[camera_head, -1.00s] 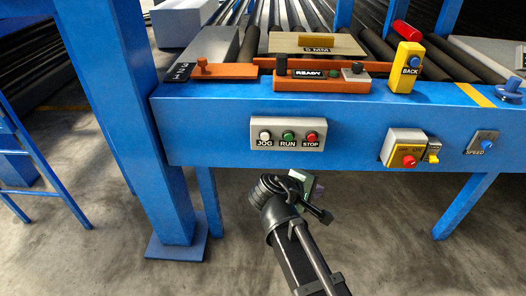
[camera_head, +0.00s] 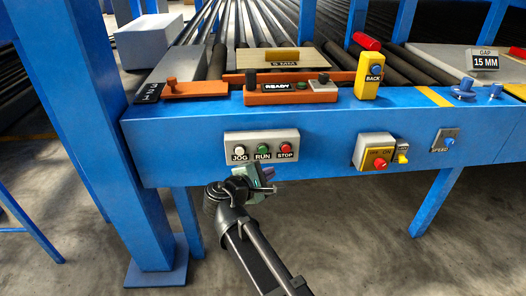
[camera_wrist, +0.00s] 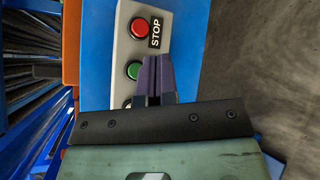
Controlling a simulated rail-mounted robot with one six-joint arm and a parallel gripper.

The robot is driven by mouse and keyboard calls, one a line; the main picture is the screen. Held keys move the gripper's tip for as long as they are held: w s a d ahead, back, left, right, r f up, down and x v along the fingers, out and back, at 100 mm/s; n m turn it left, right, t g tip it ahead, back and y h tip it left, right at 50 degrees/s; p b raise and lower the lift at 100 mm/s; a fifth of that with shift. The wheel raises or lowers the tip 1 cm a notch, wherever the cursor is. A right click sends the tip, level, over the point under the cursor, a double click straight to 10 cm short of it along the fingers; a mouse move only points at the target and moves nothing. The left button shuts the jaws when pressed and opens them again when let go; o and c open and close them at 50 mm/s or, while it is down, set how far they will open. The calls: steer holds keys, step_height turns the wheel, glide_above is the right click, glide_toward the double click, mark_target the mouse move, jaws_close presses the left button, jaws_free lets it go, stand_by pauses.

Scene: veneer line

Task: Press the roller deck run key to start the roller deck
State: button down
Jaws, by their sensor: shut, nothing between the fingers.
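The key box (camera_head: 291,135) is a pale panel on the front of the blue beam. It has a white JOG key (camera_head: 239,150), a green RUN key (camera_head: 264,149) and a red STOP key (camera_head: 286,148). My gripper (camera_head: 267,174) is just below the box, under the RUN key. In the wrist view its purple fingers (camera_wrist: 157,64) are together and empty, beside the green key (camera_wrist: 134,70) and below the STOP label. The red key (camera_wrist: 140,27) is clear there. The third key is mostly hidden by my gripper. I cannot tell the gap between fingertips and panel.
A yellow-and-grey switch box (camera_head: 374,151) with a red knob and a SPEED knob plate (camera_head: 445,140) are further right on the beam. Above are an orange READY block (camera_head: 291,94) and a yellow BACK box (camera_head: 368,75). A blue post (camera_head: 91,130) stands left.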

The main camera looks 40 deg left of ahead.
mark_target(263, 150)
steer(key=w+a, duration=0.4)
steer(key=shift+w+a, duration=0.15)
steer(key=shift+w, duration=0.25)
stand_by(1.7)
steer(key=shift+w+a, duration=0.3)
steer(key=shift+w, duration=0.05)
